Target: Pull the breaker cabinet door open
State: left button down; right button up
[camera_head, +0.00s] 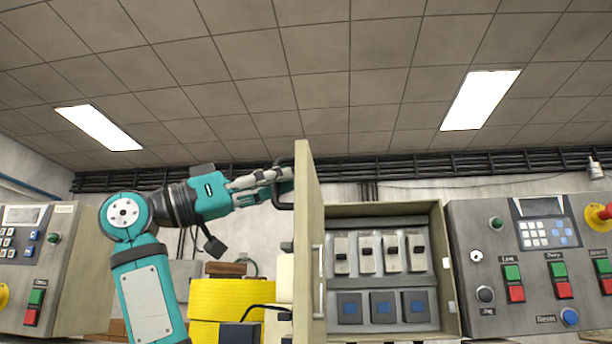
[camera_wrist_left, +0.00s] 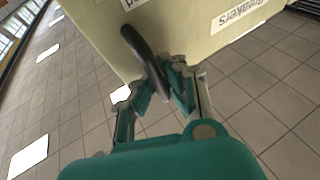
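The breaker cabinet (camera_head: 439,262) stands in the middle of the head view, with switches and blue buttons inside. Its beige door (camera_head: 309,250) is swung wide open and shows nearly edge-on, pointing toward me. The dark curved door handle (camera_head: 280,191) is on the door's outer face, at left. My left gripper (camera_head: 277,181) is at this handle. In the left wrist view, the gripper's fingers (camera_wrist_left: 160,88) are on both sides of the handle (camera_wrist_left: 143,52), close against it. The door's outer face (camera_wrist_left: 185,30) carries a "Breakers" label. My right gripper is not in view.
A control panel with a keypad (camera_head: 530,260) stands right of the cabinet, and another panel (camera_head: 30,265) is at far left. Yellow items (camera_head: 228,303) sit below my left arm, left of the door. Dark pipes (camera_head: 400,165) run along the wall above.

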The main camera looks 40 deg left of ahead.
pick_arm(q)
jog(key=shift+s+a, duration=0.2)
jog(key=shift+a, duration=0.3)
jog(key=shift+s+a, duration=0.15)
jog(key=shift+a, duration=0.3)
jog(key=c, duration=1.4)
grip_release()
jog(key=v, duration=1.2)
